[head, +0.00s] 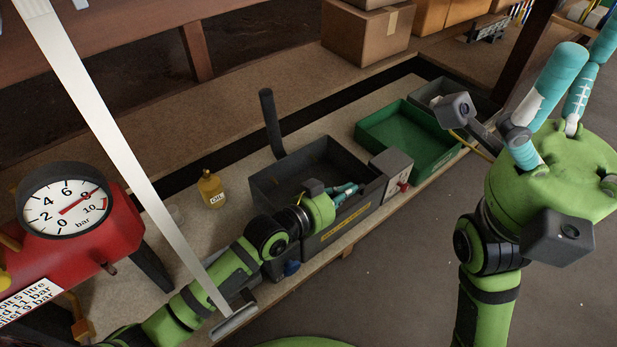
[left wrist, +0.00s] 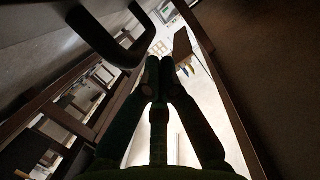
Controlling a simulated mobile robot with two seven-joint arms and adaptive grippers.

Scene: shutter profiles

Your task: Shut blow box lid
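The blow box is a dark grey open-topped box (head: 340,225) with a yellow label on its front, on the bench in the head view. Its inside is partly visible. I cannot clearly make out the lid in the head view. A black upright bar (head: 270,122) stands at its back left corner. My left gripper (head: 352,189) is over the box's front right part, its teal fingers close together with nothing seen between them. In the left wrist view, a dark U-shaped handle (left wrist: 112,52) is close to the fingertips on a grey surface. My right gripper (head: 590,48) is raised at the right, fingers apart and empty.
A grey unit with a red knob (head: 392,170) adjoins the box's right end. A green tray (head: 400,140) lies beyond it. A yellow oil bottle (head: 211,190) stands left of the box. A red tank with a gauge (head: 66,208) is at far left. Cardboard boxes (head: 367,35) stand behind.

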